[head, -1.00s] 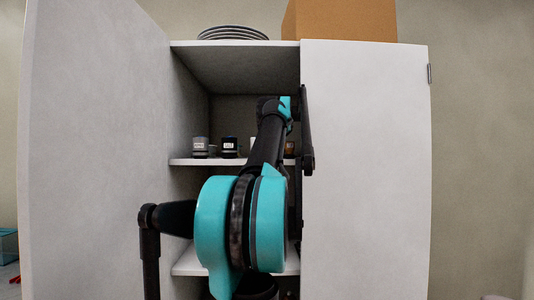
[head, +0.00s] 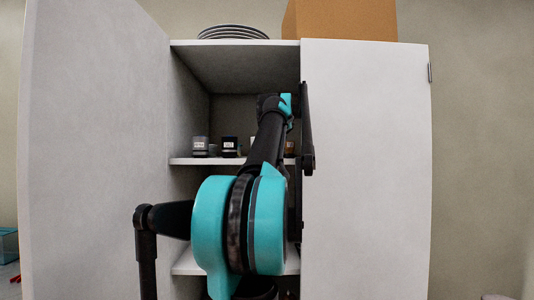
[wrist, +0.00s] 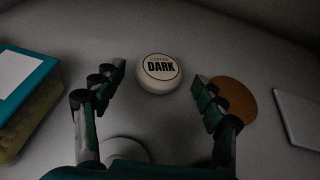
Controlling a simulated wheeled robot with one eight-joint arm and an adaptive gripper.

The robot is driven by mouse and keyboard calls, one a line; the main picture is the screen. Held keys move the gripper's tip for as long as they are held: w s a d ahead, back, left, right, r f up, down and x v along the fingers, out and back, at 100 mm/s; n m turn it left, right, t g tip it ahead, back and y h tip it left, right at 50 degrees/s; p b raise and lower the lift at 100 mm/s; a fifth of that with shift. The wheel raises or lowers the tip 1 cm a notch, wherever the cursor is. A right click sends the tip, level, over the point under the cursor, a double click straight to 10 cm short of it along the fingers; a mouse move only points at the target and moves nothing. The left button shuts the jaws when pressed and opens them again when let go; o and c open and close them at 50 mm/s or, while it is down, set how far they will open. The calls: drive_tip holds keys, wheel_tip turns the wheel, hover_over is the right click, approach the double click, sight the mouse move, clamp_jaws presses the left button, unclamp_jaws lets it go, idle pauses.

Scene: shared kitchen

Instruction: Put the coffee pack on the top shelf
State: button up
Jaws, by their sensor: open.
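In the wrist view, a round, pale pack (wrist: 160,72) with a white label reading DARK, apparently the coffee pack, sits on a grey surface. The smaller print on it is too small to read. My gripper (wrist: 159,79) is open, its two dark fingers spread with the pack just beyond and between their tips; I see no contact. In the head view my arm reaches into the open cabinet and hides what stands behind it. The shelf (head: 192,161) inside the cabinet holds small labelled jars (head: 200,145) at its left.
In the wrist view, a teal box (wrist: 25,85) lies left, a brown disc (wrist: 236,100) right, and a white flat piece (wrist: 298,118) farther right. Plates (head: 232,32) and a cardboard box (head: 345,20) stand on the cabinet. The left door (head: 95,150) is open; the right door (head: 370,160) is shut.

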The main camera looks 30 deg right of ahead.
drive_tip(key=v, duration=1.1)
